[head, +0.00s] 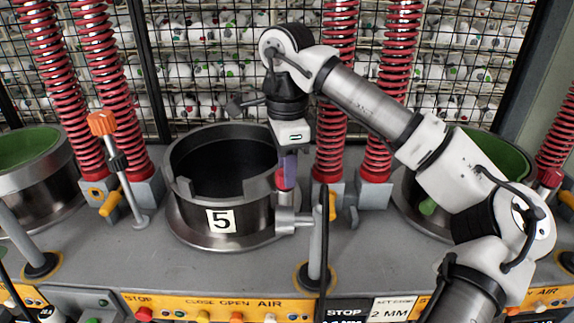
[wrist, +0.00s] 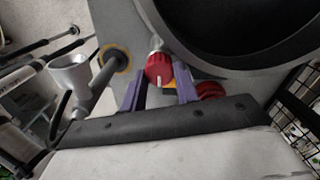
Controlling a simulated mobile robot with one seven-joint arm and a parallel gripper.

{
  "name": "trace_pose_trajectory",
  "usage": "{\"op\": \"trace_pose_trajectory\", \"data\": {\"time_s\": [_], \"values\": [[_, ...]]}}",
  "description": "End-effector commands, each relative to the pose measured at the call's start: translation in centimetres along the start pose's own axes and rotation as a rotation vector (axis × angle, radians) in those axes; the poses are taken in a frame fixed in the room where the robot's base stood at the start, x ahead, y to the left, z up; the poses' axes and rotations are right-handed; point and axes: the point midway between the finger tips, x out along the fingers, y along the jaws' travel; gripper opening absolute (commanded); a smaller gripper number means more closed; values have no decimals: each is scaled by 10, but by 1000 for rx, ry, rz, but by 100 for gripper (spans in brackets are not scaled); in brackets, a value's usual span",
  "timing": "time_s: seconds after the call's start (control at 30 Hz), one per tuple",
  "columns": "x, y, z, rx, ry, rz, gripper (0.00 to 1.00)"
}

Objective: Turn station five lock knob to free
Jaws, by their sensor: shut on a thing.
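Station five is the dark metal cup (head: 222,185) with a white label "5" at the middle of the head view. The red lock knob (wrist: 158,66) shows in the wrist view, beside the rim of the cup (wrist: 185,50). A white line on its face points towards my gripper. My gripper (wrist: 158,76) has its two purple fingers on either side of the knob, shut on it. In the head view my gripper (head: 288,170) points down at the cup's right front side, and its fingers mostly cover the knob.
Tall red springs (head: 333,110) stand behind and right of the cup. An orange-topped lever (head: 110,135) stands to its left. A grey post (head: 315,245) rises at the front right. A yellow control strip (head: 230,306) runs along the front. A black wire mesh (head: 210,60) closes the back.

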Motion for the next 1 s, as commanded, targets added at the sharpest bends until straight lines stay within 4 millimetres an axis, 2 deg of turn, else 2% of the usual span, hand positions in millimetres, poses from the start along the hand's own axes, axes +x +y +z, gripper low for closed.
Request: {"op": "trace_pose_trajectory", "data": {"time_s": [0.13, 0.17, 0.3, 1.0], "values": [[-1, 0, 0, -1, -1, -3, 7], [-1, 0, 0, -1, -1, -3, 34], [-1, 0, 0, 0, 0, -2, 52], [0, -1, 0, 38, -1, -3, 52]]}}
